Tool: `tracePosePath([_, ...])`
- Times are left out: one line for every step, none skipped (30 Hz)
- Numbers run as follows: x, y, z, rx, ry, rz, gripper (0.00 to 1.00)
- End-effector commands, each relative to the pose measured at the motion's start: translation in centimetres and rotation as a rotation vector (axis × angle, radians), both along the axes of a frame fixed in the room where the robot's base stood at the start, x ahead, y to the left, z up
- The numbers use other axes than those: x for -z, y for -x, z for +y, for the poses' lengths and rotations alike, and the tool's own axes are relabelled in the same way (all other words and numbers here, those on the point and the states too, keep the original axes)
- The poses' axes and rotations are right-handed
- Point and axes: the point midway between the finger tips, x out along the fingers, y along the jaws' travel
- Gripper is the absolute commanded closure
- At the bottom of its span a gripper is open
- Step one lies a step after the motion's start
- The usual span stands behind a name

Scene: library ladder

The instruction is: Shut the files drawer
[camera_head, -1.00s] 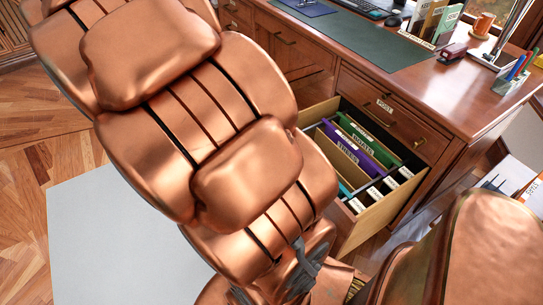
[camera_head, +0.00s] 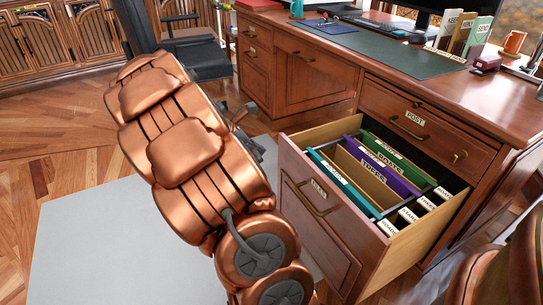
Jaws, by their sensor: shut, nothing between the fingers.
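The files drawer (camera_head: 325,225) is pulled well out of the desk's right pedestal. Its wooden front carries a small label (camera_head: 319,188) and a dark bow handle (camera_head: 314,207). Inside stand green, purple, teal and tan folders (camera_head: 385,165) with white tabs. My gripper (camera_head: 243,117) shows only as dark grey parts behind my copper arm, left of the drawer front and apart from it. It is shut and empty; most of it is hidden by the arm.
The post drawer (camera_head: 410,122) above is shut. The desk top (camera_head: 400,55) holds books, a mug and a stapler. A dark chair (camera_head: 195,50) stands at the back left. A pale mat (camera_head: 110,235) and open wooden floor lie left of the drawer.

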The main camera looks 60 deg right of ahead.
Motion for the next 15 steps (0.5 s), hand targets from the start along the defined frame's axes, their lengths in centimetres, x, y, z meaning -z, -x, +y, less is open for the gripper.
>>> tracePosePath([0.7, 0.3, -0.4, 0.004, 0.000, 0.001, 1.00])
tracePosePath([1.0, 0.5, -0.6, 0.004, 0.000, 0.001, 1.00])
tracePosePath([1.5, 0.7, -1.0, 0.004, -0.001, 0.002, 1.00])
tracePosePath([1.8, 1.0, -1.3, 0.006, -0.001, 0.002, 1.00])
tracePosePath([2.2, 1.2, -1.6, 0.006, -0.001, 0.004, 1.00])
tracePosePath([2.8, 1.5, -2.0, 0.006, -0.001, 0.004, 1.00])
tracePosePath([3.1, 1.6, -2.4, 0.006, -0.001, 0.004, 1.00])
tracePosePath([3.5, 1.8, -2.7, 0.006, -0.001, 0.004, 1.00])
tracePosePath([4.0, 2.0, -3.1, 0.005, 0.000, 0.002, 1.00])
tracePosePath([4.4, 2.2, -3.5, 0.004, -0.001, 0.001, 1.00])
tracePosePath([4.8, 2.4, -3.8, 0.005, 0.000, 0.001, 1.00])
tracePosePath([5.3, 2.7, -4.2, 0.006, -0.001, 0.001, 1.00])
tracePosePath([5.7, 2.9, -4.5, 0.006, 0.000, 0.002, 1.00])
tracePosePath([6.0, 3.1, -4.9, 0.008, 0.000, 0.002, 1.00])
tracePosePath([6.5, 3.3, -5.3, 0.008, -0.001, 0.002, 1.00])
